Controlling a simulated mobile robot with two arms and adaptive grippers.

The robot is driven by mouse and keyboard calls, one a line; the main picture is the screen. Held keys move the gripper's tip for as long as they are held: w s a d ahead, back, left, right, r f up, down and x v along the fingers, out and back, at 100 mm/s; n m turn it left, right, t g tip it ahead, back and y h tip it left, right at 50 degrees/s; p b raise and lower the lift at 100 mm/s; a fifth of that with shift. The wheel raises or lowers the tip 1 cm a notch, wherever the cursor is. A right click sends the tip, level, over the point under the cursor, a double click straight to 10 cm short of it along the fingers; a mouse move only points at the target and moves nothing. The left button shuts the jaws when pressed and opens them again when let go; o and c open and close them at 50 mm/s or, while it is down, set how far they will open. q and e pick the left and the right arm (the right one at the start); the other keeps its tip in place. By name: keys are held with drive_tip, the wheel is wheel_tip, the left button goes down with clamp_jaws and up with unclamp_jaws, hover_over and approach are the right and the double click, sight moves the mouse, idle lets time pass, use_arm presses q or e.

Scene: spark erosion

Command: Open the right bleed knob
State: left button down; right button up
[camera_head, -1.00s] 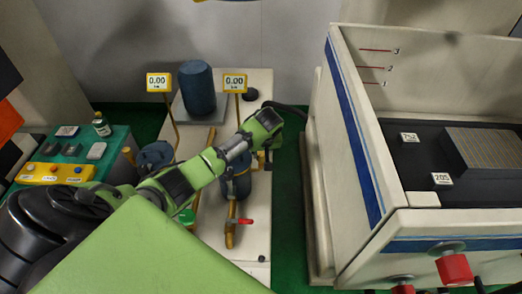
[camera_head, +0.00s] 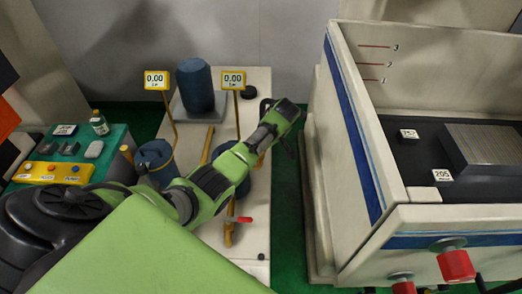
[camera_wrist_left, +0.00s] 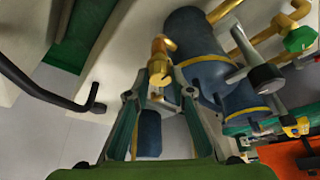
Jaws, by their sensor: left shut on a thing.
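My left arm reaches across the bench, with its left gripper (camera_head: 282,140) beyond the upper right side of the right blue filter housing (camera_head: 232,182). In the left wrist view, the fingers of the left gripper (camera_wrist_left: 160,84) stand on either side of a brass fitting (camera_wrist_left: 159,58). The gripper is shut on it, but the contact is partly hidden. I cannot tell for certain whether this fitting is the right bleed knob. A blue housing with a yellow band (camera_wrist_left: 205,70) is close beside the fingers. My right gripper is not in view.
The left blue housing (camera_head: 154,160) and a blue canister (camera_head: 195,85) stand on the white bench (camera_head: 258,75). Two displays (camera_head: 156,80) and (camera_head: 234,80) on brass posts read 0.00. A red-handled valve (camera_head: 240,219) is below my arm. The white machine (camera_head: 340,150) stands right, across a gap.

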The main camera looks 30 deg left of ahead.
use_arm(q)
drive_tip(key=shift+w+a+r, duration=0.1)
drive_tip(key=c, duration=1.8)
unclamp_jaws()
drive_tip(key=shift+o, duration=0.2)
drive_tip(key=v, duration=1.2)
